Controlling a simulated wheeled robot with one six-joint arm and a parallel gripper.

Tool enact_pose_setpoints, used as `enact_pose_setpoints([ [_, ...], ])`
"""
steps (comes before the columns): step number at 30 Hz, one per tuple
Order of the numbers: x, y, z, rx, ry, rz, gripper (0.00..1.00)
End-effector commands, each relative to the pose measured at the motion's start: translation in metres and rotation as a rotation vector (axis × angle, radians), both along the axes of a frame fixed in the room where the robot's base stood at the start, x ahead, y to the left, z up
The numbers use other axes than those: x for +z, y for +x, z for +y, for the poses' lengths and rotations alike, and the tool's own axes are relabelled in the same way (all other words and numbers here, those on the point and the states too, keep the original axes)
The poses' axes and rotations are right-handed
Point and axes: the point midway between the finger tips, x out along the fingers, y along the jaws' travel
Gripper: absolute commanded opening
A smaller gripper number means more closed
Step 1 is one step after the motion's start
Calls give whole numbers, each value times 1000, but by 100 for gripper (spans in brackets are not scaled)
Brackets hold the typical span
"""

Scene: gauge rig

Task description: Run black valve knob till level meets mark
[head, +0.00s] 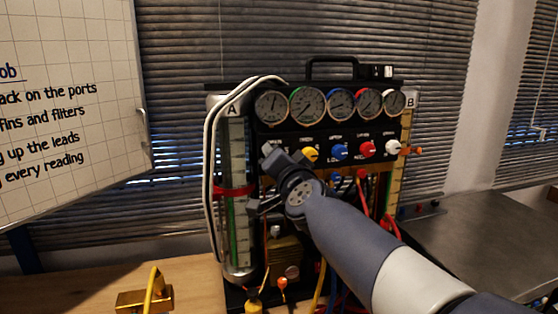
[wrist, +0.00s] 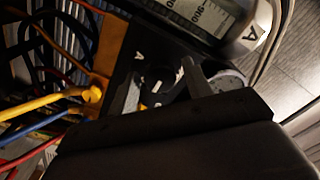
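The gauge rig (head: 330,125) carries a row of knobs under its dials. Yellow (head: 310,154), blue (head: 339,152), red (head: 367,148) and white (head: 392,147) knobs show; the black knob's place at the left end is covered by my gripper in the head view. Tube A (head: 237,150) stands at the left with a red band (head: 234,191) around it and green (head: 232,235) in its lower part. My gripper (head: 262,178) is in front of the panel's left end. In the wrist view its fingers (wrist: 163,88) stand apart, with a dark round shape, likely the black knob (wrist: 160,76), between them; contact is unclear.
White hoses (head: 212,135) loop beside tube A. Tube B (head: 404,150) stands at the right. Coloured leads (wrist: 50,100) hang close to the gripper. A yellow-brass block (head: 145,299) lies on the wooden bench, with a whiteboard (head: 70,130) at the left and a grey table (head: 480,245) at the right.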

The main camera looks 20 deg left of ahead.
Motion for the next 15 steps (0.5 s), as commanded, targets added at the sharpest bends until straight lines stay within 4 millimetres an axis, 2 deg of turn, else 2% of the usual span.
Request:
enact_pose_setpoints([
  [10,0,-2,-1,0,-1,-1,52],
  [15,1,-15,-9,0,0,-2,52],
])
